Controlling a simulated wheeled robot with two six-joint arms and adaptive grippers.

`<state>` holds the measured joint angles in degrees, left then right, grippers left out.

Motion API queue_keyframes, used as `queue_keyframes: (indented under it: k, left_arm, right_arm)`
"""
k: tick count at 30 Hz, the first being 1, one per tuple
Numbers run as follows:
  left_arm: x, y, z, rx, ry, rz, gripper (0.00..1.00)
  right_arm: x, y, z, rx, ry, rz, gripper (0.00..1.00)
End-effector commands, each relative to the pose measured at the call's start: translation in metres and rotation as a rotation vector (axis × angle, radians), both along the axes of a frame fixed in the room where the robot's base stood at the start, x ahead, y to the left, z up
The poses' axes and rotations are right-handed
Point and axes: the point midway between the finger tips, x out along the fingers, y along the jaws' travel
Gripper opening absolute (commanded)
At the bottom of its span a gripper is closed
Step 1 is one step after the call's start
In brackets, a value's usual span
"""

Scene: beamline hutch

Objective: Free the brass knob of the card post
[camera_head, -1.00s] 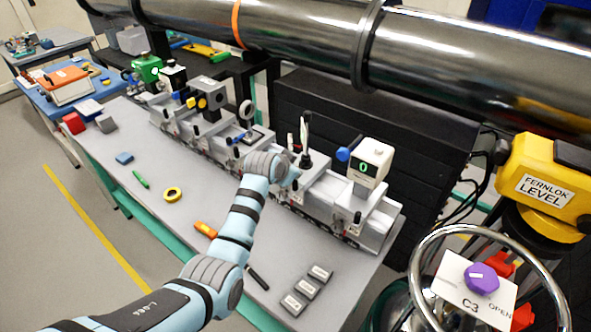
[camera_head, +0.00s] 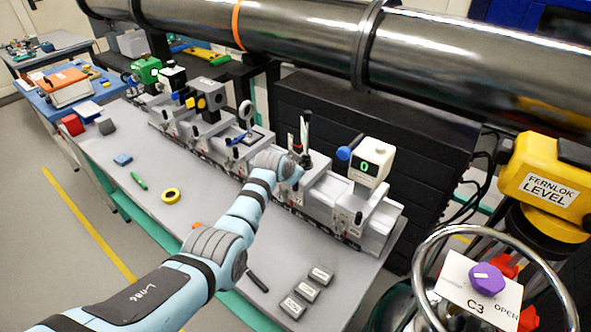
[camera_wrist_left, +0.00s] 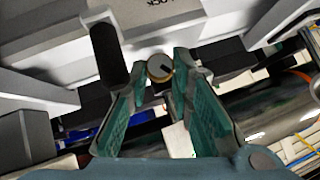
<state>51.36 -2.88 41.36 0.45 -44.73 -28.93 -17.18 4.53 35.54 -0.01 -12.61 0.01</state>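The card post (camera_head: 305,135) stands upright on a grey carriage of the bench rail, with a dark upper part. Its brass knob (camera_wrist_left: 160,67) shows in the left wrist view as a small round pale face with a brass rim and a dark mark. My left gripper (camera_wrist_left: 155,85) is open, its two teal fingers pointing at the knob, which sits between the tips with a gap on the left side. Contact on the right side cannot be told. In the head view my left gripper (camera_head: 292,170) is at the post's lower part, partly hiding it. My right gripper is not in view.
A black lever (camera_wrist_left: 108,52) stands close to the left finger. Right of the post is a white box with a green "0" display (camera_head: 371,163) and blue knob. A handwheel (camera_head: 422,262) is at the right. The grey tabletop (camera_head: 150,225) holds yellow tape (camera_head: 171,196) and small blocks.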

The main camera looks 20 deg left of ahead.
Motion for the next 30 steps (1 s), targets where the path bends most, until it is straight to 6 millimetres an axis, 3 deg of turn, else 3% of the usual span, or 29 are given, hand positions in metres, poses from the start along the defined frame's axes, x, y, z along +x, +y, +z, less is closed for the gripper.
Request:
queue_keyframes:
  k: [5,10,18,19,20,30]
  left_arm:
    - [0.001,0.003,-0.001,-0.066,0.028,0.003,0.0]
    - [0.002,0.005,-0.003,-0.213,0.087,0.001,0.0]
    - [0.001,0.004,0.0,-0.23,0.097,0.0,0.0]
    - [0.001,0.004,0.0,-0.23,0.097,0.0,0.24]
    - [0.001,0.004,0.0,-0.23,0.097,0.0,0.28]
    - [0.001,0.004,0.001,-0.23,0.094,-0.001,0.29]
  right_arm:
    - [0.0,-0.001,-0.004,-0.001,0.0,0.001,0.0]
    - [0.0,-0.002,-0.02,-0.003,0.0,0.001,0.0]
    - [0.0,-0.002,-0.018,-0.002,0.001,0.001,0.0]
    - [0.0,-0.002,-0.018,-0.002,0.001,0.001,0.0]
    - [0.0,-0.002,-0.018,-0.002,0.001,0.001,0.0]
    - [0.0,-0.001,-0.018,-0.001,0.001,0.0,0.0]
